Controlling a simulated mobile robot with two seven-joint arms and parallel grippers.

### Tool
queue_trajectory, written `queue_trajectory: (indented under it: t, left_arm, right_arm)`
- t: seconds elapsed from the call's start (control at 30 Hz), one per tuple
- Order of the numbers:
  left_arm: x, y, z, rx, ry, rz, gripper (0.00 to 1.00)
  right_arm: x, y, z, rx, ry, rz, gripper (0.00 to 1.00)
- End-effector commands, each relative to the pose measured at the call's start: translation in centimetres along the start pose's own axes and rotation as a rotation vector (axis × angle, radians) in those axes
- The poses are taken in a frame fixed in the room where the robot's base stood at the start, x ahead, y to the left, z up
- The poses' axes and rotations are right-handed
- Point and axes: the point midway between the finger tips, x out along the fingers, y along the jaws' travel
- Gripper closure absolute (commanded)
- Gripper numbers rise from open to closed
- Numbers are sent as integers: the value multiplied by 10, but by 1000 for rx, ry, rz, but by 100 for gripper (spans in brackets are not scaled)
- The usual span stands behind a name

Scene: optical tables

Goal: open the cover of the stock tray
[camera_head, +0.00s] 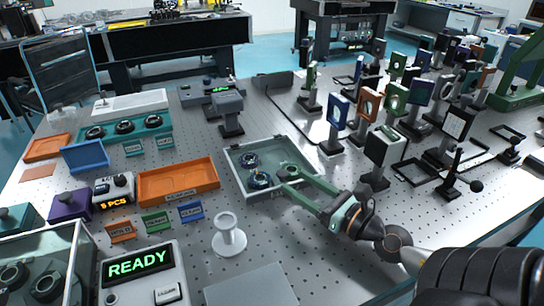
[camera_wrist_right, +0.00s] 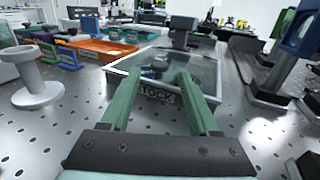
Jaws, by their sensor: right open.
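The stock tray (camera_head: 258,196) is a pale box in the middle of the perforated table. Its clear cover (camera_head: 285,152) looks shut and flat, with round dark optics showing beneath it. In the right wrist view, the STOCK label (camera_wrist_right: 157,97) on the tray's front wall shows between my green fingers. My right gripper (camera_head: 286,179) is open and empty, its fingertips at the near edge of the tray. It also shows in the right wrist view (camera_wrist_right: 160,78). I cannot tell whether the fingertips touch the cover. My left gripper is out of view.
An orange tray (camera_head: 178,181) lies left of the stock tray. A white round stand (camera_head: 228,240) is in front of it, and a grey post device (camera_head: 230,112) is behind. A READY box (camera_head: 139,268) stands front left.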

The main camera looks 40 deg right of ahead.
Motion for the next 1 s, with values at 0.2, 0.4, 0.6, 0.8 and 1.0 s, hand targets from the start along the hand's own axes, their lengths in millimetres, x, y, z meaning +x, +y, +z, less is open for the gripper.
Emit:
queue_trajectory:
  t: [0.2, 0.4, 0.6, 0.8, 1.0]
  left_arm:
    - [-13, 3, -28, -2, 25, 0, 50]
    - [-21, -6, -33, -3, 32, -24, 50]
    - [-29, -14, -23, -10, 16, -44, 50]
    - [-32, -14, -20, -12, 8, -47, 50]
    - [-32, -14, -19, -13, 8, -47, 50]
  right_arm:
    - [30, 0, 6, -2, -3, 0, 38]
    - [56, 0, 5, -2, -2, -1, 38]
    - [76, 0, 2, -2, -2, -1, 38]
    - [86, 0, 0, -1, 0, 0, 38]
    - [88, 1, 0, -2, 1, 1, 38]
